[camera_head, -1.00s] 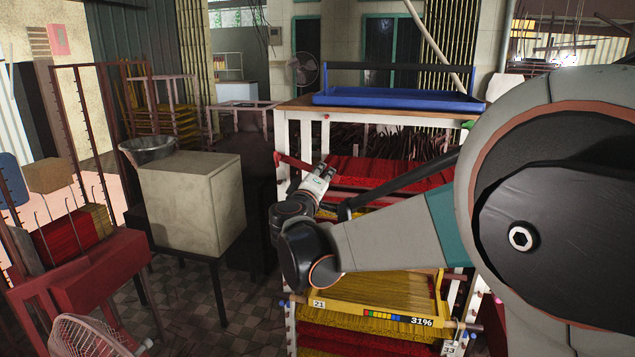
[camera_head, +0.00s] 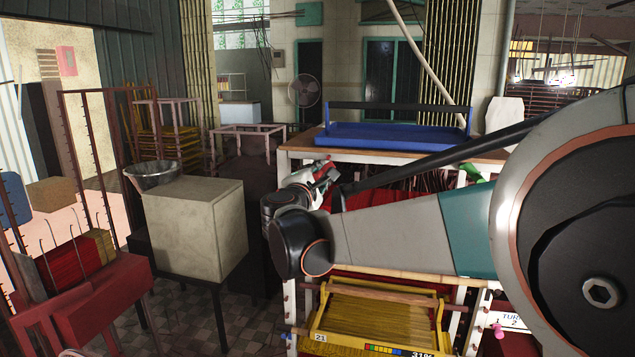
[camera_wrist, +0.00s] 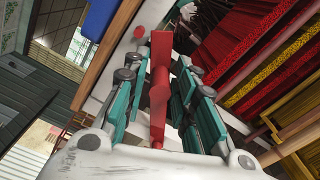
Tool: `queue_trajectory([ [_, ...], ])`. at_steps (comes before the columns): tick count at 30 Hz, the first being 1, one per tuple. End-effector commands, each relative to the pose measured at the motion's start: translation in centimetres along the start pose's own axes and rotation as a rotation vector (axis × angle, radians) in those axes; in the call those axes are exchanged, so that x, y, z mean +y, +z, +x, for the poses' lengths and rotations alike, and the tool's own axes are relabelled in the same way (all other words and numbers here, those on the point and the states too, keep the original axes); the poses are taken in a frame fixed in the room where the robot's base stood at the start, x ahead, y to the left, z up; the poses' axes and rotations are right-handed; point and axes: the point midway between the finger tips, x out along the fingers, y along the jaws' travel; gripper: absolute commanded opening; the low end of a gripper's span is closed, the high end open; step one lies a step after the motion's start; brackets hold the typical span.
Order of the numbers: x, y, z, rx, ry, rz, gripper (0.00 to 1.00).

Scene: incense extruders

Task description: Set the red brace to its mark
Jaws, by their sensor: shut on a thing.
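My gripper (camera_wrist: 163,75) is shut on the red brace (camera_wrist: 160,95), a red bar with a thicker round middle, held between the teal-sided fingers in the wrist view. The brace's far end reaches past the fingertips beside a white post. In the head view my gripper (camera_head: 325,174) is at the rack's upper left corner, just below the wooden top, with a little of the brace (camera_head: 327,167) showing. A small red round piece (camera_wrist: 138,31) is on the white post in the wrist view. I cannot make out the brace's mark.
The rack's wooden top (camera_head: 300,145) carries a blue tray (camera_head: 390,133). Red and yellow incense bundles (camera_wrist: 265,75) fill the shelves close to my gripper. A yellow frame numbered 21 (camera_head: 320,337) sits lower. A pale box (camera_head: 195,228) with a metal bowl (camera_head: 153,175) stands left.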

Motion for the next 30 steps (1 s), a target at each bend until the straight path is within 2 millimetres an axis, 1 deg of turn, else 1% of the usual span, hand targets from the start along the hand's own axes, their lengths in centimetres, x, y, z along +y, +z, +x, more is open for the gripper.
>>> queue_trajectory([
  [1, 0.7, -0.1, 0.0, 0.001, 0.002, -0.024, 0.0],
  [3, 1.1, -0.2, 0.0, 0.001, 0.002, -0.059, 0.0],
  [9, 1.8, -0.5, 0.0, 0.002, 0.002, -0.124, 0.0],
  [26, 2.1, -0.6, 0.0, 0.002, 0.002, -0.151, 0.0],
  [27, 2.0, -0.6, 0.0, 0.002, 0.002, -0.152, 0.32],
  [28, 2.0, -0.6, 0.0, 0.002, 0.002, -0.152, 0.36],
  [30, 2.0, -0.6, 0.0, 0.002, 0.002, -0.152, 0.36],
])
